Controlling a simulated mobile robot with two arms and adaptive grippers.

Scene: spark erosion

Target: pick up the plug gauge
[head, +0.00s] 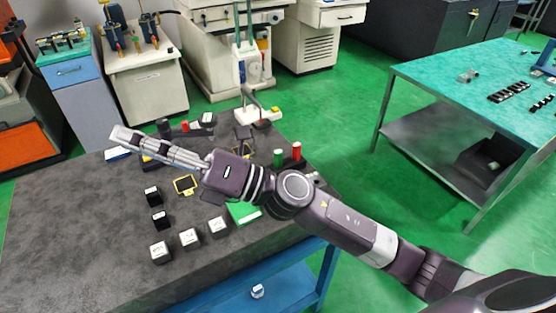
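I cannot tell for sure which thing is the plug gauge. A small dark item with a red end (185,126) lies at the back of the dark grey table (75,235), just beyond my gripper. A green cylinder (278,157) and a red cylinder (297,150) stand at the table's back right, beyond my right arm. My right gripper (118,132) reaches over the table from the right and points to the back left. Its fingers are seen from above, look close together, and hide the table beneath. Whether they hold anything is unclear. My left gripper is out of view.
Several black blocks with white tops (160,252) stand at the front of the table. A yellow-framed item (186,184) and a green item (243,212) lie near my arm. The table's left side is clear. A teal-topped bench (440,75) stands at the right.

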